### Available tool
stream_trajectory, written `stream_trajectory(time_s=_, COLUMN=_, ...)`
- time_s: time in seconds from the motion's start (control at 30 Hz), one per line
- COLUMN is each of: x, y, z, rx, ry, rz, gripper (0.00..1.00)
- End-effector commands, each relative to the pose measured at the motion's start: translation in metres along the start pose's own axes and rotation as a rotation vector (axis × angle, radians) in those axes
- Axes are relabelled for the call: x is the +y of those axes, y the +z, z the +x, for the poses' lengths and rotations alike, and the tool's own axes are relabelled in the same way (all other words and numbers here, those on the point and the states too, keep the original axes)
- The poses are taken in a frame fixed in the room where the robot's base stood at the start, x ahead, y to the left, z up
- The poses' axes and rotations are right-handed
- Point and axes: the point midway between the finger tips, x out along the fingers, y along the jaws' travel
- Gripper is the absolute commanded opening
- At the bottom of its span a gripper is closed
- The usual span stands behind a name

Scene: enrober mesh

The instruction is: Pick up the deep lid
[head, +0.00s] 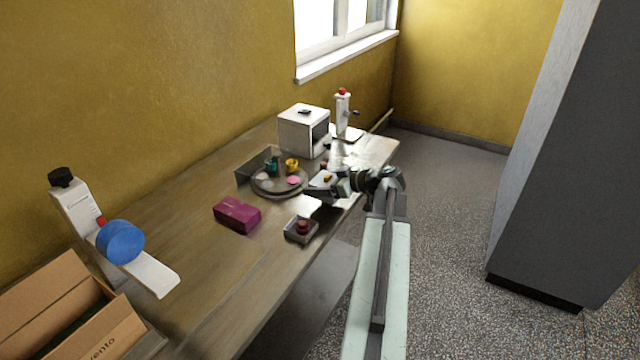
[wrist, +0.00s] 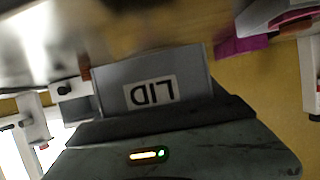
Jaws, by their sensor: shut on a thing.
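The deep lid (wrist: 197,72) is a grey piece with a white label reading "LID", upside down in the wrist view. My gripper (wrist: 155,118) is shut on it, and the dark jaw covers its near edge. In the head view my gripper (head: 338,186) is at the table's right edge, past the round tray. A small pale and dark piece shows at its tip there, too small to make out well. I cannot tell how far the lid is above the table.
On the wooden table (head: 190,255) are a round tray (head: 265,187) with small cups, a purple box (head: 237,214), a grey dish (head: 301,229) with a brown piece, a white box machine (head: 299,133) and a white stand (head: 342,115). A blue-wheeled device (head: 120,242) and cardboard box (head: 70,310) stand nearer.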

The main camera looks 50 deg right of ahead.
Motion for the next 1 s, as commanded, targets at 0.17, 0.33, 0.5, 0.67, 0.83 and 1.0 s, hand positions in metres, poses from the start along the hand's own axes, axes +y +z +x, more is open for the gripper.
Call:
stream_trajectory(time_s=0.17, x=0.024, y=0.013, z=-0.04, rx=0.0, ry=0.007, rz=0.003, gripper=0.41)
stream_trajectory(time_s=0.33, x=0.046, y=0.025, z=-0.081, rx=0.0, ry=0.007, rz=0.003, gripper=0.41)
stream_trajectory(time_s=0.5, x=0.063, y=0.036, z=-0.116, rx=0.0, ry=0.006, rz=0.002, gripper=0.41)
stream_trajectory(time_s=0.67, x=0.07, y=0.041, z=-0.131, rx=0.0, ry=0.004, rz=0.001, gripper=0.41)
stream_trajectory(time_s=0.83, x=0.071, y=0.043, z=-0.135, rx=0.0, ry=0.004, rz=0.001, gripper=0.41)
stream_trajectory(time_s=1.0, x=0.071, y=0.043, z=-0.135, rx=0.0, ry=0.004, rz=0.001, gripper=0.41)
